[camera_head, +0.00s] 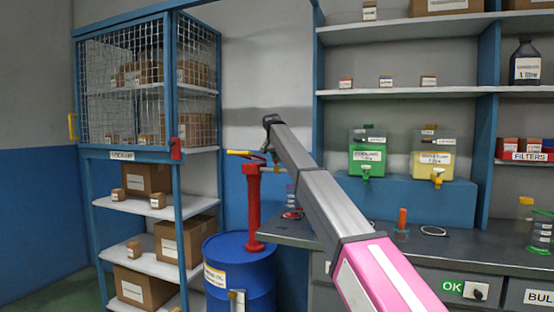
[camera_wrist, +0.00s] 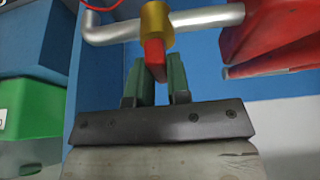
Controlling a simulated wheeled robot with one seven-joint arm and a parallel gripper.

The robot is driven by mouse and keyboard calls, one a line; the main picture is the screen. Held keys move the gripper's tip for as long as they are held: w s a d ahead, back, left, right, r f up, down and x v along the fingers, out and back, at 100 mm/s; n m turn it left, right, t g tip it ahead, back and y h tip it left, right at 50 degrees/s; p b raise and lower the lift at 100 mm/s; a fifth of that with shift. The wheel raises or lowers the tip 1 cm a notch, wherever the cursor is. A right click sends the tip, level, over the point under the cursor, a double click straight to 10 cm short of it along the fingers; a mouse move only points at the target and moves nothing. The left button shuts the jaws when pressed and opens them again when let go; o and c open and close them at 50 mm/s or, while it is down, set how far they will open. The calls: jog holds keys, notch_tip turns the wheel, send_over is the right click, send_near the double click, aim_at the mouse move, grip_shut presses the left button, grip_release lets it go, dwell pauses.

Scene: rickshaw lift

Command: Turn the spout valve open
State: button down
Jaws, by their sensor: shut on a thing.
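The red pump (camera_head: 253,205) stands upright on the blue drum (camera_head: 240,275) in the head view. In the wrist view its silver spout pipe (camera_wrist: 205,18) crosses the top and carries a brass valve body (camera_wrist: 156,20). A short red valve lever (camera_wrist: 154,52) sticks out of the brass body toward my gripper (camera_wrist: 157,70). My gripper's two green fingers are shut on the red lever, one on each side. In the head view my arm reaches over the bench to the pump, and the fingers and valve are too small or hidden to make out.
A blue caged shelf (camera_head: 170,160) with cardboard boxes stands left of the drum. The grey workbench (camera_head: 300,235) lies to the right, under my arm. A green dispenser (camera_head: 367,153) and a yellow dispenser (camera_head: 432,158) sit on a blue riser behind it.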

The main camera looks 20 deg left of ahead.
jog(key=shift+n, duration=0.4)
jog(key=n+y, duration=0.1)
jog(key=n, duration=0.2)
jog(key=shift+d+n+y, duration=0.1)
jog(key=shift+n+y, duration=0.3)
jog(key=n, duration=0.2)
jog(key=n+g+y, duration=0.1)
jog(key=n, duration=0.1)
jog(key=shift+n+y, duration=0.3)
jog(key=n, duration=0.2)
jog(key=n+g+y, duration=0.1)
jog(key=n, duration=0.1)
jog(key=shift+w+g, duration=0.1)
jog(key=shift+g, duration=0.2)
jog(key=n, duration=0.2)
jog(key=n+g, duration=0.1)
jog(key=n, duration=0.1)
jog(key=shift+g+y, duration=0.3)
jog(key=shift+d+n, duration=0.1)
jog(key=shift+n, duration=0.4)
jog(key=c, duration=1.1)
grip_release()
jog(key=shift+r, duration=0.15)
